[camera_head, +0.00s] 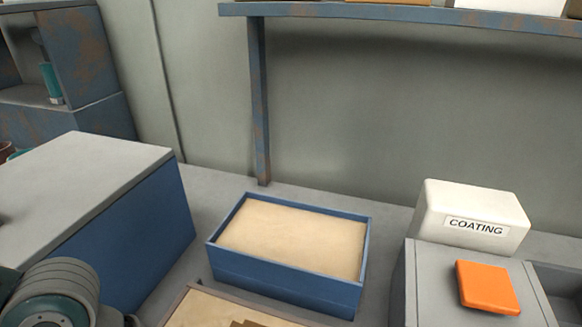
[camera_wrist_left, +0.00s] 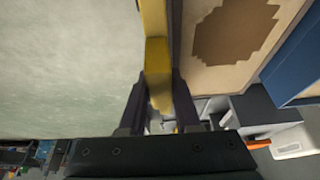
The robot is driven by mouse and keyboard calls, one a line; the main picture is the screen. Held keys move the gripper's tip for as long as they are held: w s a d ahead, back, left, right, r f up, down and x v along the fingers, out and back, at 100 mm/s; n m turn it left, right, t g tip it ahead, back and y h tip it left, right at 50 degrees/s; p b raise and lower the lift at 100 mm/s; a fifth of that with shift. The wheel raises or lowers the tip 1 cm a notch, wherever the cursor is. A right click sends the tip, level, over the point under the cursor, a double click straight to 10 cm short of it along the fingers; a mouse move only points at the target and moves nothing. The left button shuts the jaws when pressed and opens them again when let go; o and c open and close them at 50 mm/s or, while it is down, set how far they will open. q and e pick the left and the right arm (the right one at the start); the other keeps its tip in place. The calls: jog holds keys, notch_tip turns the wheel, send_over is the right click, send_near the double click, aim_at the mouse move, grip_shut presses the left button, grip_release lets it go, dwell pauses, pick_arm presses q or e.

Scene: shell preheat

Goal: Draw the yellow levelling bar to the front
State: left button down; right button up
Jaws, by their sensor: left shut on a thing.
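The yellow levelling bar (camera_wrist_left: 157,60) shows in the left wrist view, running from the top edge down to my left gripper (camera_wrist_left: 160,105). My left gripper is shut on the bar, with one dark finger on each side of it. The bar lies along the edge of a sand-coloured surface (camera_wrist_left: 205,75) with a brown patch (camera_wrist_left: 235,30). In the head view the bar and the left gripper's fingers are out of sight; only part of my left arm shows at the lower left. My right gripper is in neither view.
A blue box of sand (camera_head: 290,290) stands mid-bench, behind a wood-edged tray (camera_head: 190,300) at the lower edge. A blue cabinet with a grey top (camera_head: 75,175) is at left. A white block marked COATING (camera_head: 475,200) and an orange pad (camera_head: 487,287) are at right.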

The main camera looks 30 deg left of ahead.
pick_arm(q)
jog(key=shift+s+d+r, duration=0.1)
jog(key=shift+s+d, duration=0.05)
jog(key=c, duration=0.6)
grip_release()
jog(key=shift+s, duration=0.1)
jog(key=p+v, duration=0.2)
jog(key=v, duration=0.7)
jog(key=shift+a+r, duration=0.3)
